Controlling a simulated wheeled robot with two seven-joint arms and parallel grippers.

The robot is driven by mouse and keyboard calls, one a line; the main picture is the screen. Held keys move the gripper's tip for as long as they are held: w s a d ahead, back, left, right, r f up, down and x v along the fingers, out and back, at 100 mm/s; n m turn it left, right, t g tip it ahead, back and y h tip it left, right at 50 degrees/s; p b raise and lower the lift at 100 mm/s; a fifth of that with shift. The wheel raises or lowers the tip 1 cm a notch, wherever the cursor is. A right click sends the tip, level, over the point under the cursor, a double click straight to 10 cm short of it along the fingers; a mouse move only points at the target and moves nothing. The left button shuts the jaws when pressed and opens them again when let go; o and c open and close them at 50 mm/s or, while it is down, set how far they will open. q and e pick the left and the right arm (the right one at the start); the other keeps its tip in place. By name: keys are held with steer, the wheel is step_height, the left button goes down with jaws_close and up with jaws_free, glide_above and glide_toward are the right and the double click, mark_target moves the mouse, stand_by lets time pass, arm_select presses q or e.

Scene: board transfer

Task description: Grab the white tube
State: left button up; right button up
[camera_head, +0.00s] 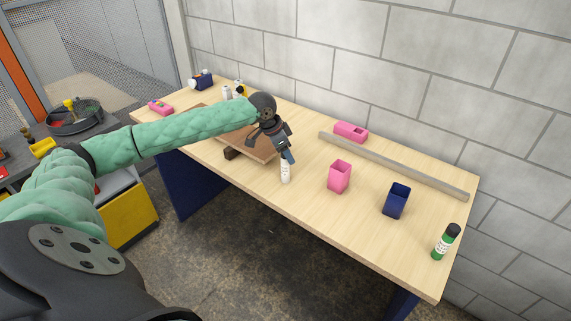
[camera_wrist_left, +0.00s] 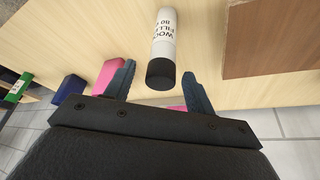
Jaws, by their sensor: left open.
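The white tube (camera_head: 285,173) stands upright near the front edge of the table, its upper end hidden by my left gripper (camera_head: 287,157). In the left wrist view the white tube (camera_wrist_left: 163,38) shows dark lettering and a black cap. The cap lies between the two open fingers of my left gripper (camera_wrist_left: 160,70), with gaps visible on both sides. The fingers do not appear to be closed on it. My right gripper is in neither view.
A brown board (camera_head: 255,147) lies left of the tube. A pink cup (camera_head: 340,177), a blue cup (camera_head: 397,202) and a green bottle (camera_head: 443,245) stand to the right. A long grey bar (camera_head: 400,168) and a pink block (camera_head: 351,131) lie toward the wall.

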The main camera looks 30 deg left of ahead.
arm_select(q)
steer(key=shift+f, duration=0.2)
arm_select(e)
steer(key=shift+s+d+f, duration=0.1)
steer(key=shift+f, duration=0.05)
arm_select(q)
steer(key=shift+c, duration=0.2)
jaws_close()
